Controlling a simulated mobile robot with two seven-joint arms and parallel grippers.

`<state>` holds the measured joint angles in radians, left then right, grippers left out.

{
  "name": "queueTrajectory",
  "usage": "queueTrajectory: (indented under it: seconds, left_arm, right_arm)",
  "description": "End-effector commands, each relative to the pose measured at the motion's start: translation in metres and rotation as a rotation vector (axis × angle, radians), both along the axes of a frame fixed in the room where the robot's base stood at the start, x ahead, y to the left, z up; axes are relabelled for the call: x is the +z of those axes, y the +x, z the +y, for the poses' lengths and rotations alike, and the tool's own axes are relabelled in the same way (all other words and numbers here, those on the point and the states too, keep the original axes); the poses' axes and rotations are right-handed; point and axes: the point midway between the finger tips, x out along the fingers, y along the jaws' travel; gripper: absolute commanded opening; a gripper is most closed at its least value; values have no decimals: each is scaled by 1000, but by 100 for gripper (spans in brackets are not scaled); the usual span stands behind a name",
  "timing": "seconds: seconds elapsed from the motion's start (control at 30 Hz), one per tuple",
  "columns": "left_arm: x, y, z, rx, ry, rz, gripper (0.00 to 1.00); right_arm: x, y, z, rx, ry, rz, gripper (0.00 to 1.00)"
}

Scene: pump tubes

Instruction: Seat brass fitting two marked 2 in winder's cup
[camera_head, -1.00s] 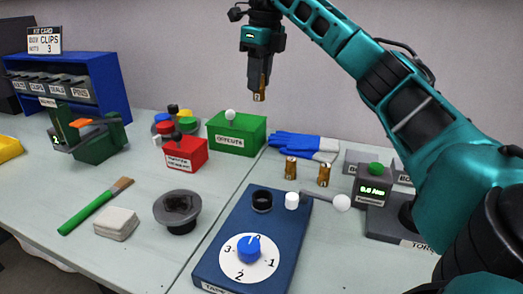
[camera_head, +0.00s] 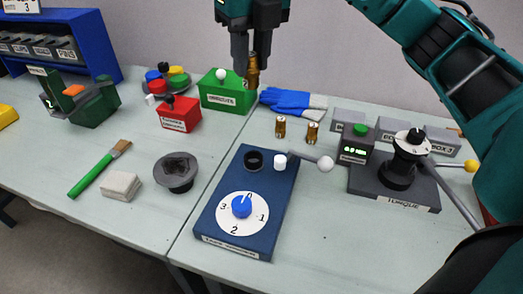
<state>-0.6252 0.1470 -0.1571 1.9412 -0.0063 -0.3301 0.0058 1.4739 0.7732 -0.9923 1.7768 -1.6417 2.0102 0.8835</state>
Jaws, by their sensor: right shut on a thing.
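My right gripper (camera_head: 251,66) is at the top centre, shut on a brass fitting (camera_head: 253,72) that hangs roughly upright between the fingertips. The held fitting's mark cannot be read now. It is in the air, in front of the green box in the picture. The blue winder (camera_head: 222,216) has a black open cup (camera_head: 254,160) near its back, a white post beside it and a numbered dial in front. The cup looks empty and lies well below the gripper in the picture. Two other brass fittings, (camera_head: 280,127) and (camera_head: 312,132), stand on the table behind the winder. My left gripper is out of view.
A green box (camera_head: 228,92) and blue gloves (camera_head: 292,104) lie behind the winder. The winder's crank with a white knob (camera_head: 325,164) sticks out right. A torque device (camera_head: 398,190) stands further right. A dark round holder (camera_head: 176,172) is left.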

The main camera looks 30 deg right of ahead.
Motion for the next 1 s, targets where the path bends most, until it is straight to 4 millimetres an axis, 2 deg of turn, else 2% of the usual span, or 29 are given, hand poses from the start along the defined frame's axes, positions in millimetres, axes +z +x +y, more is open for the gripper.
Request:
queueTrajectory:
  seconds: [0.03, 0.17, 0.4, 0.5, 0.77, 1.0]
  left_arm:
    - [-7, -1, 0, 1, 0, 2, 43]
    - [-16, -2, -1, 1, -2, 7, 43]
    - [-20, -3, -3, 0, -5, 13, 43]
    - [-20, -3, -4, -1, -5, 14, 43]
    - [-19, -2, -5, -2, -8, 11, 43]
    - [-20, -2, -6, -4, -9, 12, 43]
  right_arm:
    - [-16, -1, 1, 1, 2, 6, 0]
    - [-51, -1, 0, 1, 1, 7, 0]
    - [-110, -1, -1, -1, 0, 4, 0]
    - [-129, -1, -1, 0, 0, 4, 0]
    - [-150, 0, -1, 0, 1, 1, 0]
    - [-184, 0, -1, 0, 0, 2, 0]
